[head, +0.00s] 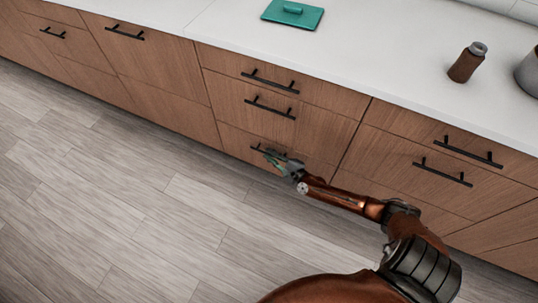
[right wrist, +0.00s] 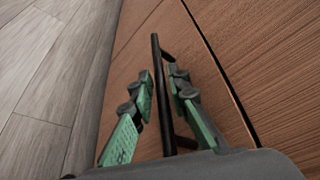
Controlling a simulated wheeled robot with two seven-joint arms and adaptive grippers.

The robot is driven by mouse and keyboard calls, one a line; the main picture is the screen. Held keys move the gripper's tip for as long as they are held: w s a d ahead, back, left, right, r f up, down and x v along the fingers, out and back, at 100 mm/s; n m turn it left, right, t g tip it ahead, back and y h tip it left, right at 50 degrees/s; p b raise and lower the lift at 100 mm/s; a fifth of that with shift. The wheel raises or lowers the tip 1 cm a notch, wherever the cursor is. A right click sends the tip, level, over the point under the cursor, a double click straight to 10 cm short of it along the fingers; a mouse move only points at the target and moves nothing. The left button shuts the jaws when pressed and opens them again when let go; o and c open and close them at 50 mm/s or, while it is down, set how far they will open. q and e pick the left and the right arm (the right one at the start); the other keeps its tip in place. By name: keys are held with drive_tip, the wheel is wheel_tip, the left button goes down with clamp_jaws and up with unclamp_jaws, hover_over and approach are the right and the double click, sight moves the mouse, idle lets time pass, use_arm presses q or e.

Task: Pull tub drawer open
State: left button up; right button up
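The middle drawer stack in the head view has a wooden bottom drawer (head: 233,140), which looks closed. Its dark bar handle (head: 258,149) is partly hidden by my right gripper (head: 272,157). In the right wrist view, the handle bar (right wrist: 157,55) runs between the two green-padded fingers of the right gripper (right wrist: 161,78). The fingers are apart, one on each side of the bar, with a visible gap on the left side. The right finger is close to the bar; contact is unclear. My left gripper is not in view.
Two closed drawers (head: 237,92) with black handles sit above. More cabinet fronts lie left and right. The wood floor (head: 110,220) in front is clear.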

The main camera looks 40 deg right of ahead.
drive_tip(key=shift+c, duration=0.4)
clamp_jaws()
